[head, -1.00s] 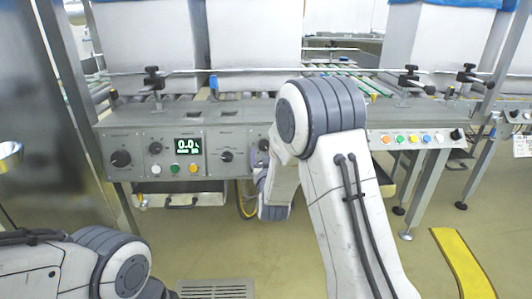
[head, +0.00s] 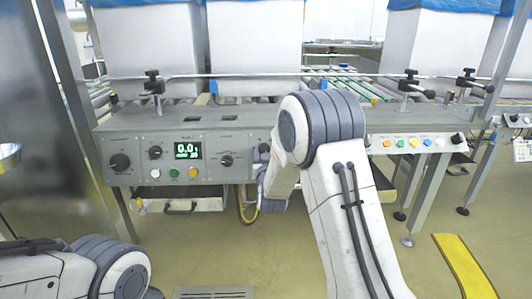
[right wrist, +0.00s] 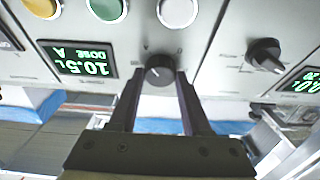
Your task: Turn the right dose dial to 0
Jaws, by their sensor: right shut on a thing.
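In the right wrist view, which is upside down, a dark round dose dial (right wrist: 159,70) with a pale pointer mark sits between the fingertips of my right gripper (right wrist: 160,78). The gripper is shut on the dial. Beside it, a green display (right wrist: 78,62) appears to read 10.5 and DOSE A. In the head view, my right arm hides this dial and display. My left arm shows at the lower left of the head view, but its gripper is out of frame.
Another dial (right wrist: 264,54) sits near a second display (right wrist: 302,82). Coloured buttons (head: 400,143) line the panel's right part. White boxes (head: 255,35) stand on the conveyor behind.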

